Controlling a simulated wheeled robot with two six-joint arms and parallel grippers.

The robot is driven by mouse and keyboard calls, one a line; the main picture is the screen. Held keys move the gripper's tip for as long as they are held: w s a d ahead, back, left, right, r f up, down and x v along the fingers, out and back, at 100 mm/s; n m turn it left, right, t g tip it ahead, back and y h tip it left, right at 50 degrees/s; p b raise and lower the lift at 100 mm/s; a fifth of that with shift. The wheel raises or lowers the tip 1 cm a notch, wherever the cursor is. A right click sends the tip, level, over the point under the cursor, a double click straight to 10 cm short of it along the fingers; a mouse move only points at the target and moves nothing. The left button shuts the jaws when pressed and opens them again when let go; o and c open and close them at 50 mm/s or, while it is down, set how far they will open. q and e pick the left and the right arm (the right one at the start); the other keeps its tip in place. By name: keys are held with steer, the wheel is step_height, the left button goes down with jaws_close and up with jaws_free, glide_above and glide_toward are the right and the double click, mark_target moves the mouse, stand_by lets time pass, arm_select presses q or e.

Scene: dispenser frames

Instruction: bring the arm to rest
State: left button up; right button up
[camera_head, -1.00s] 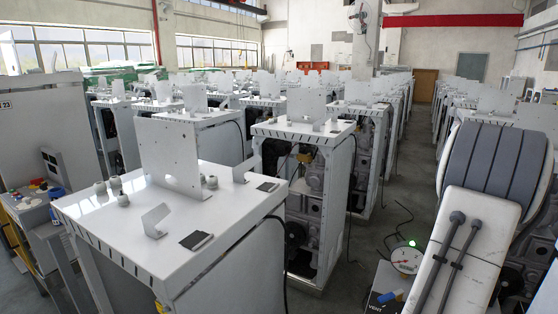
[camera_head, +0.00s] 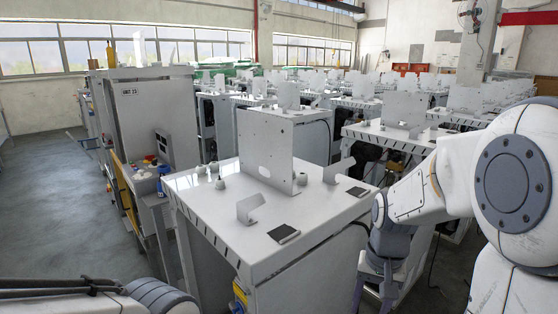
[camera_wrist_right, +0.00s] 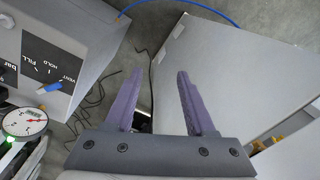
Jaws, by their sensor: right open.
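My right arm reaches in from the right of the head view, bent at the elbow. Its gripper (camera_head: 373,296) points down beside the right side of the nearest white dispenser frame (camera_head: 225,207). In the wrist view the same gripper (camera_wrist_right: 160,84) shows two purple-grey fingers spread apart, with nothing between them. A link of my left arm lies across the bottom left of the head view; its gripper is out of sight.
In the wrist view a panel (camera_wrist_right: 44,65) with a blue lever (camera_wrist_right: 50,88) and a dial gauge (camera_wrist_right: 25,121) stands at left, near loose dark cables. A tall cabinet marked 23 (camera_head: 146,115) stands left in the head view. Bare floor (camera_head: 50,190) lies farther left.

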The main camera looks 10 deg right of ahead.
steer(key=s+a+n, duration=0.6)
steer(key=s+a, duration=0.1)
steer(key=a, duration=0.3)
steer(key=s+a+n, duration=0.7)
steer(key=s+a, duration=0.1)
steer(key=a, duration=0.3)
steer(key=shift+r+n+g+y, duration=0.3)
steer(key=shift+r, duration=0.15)
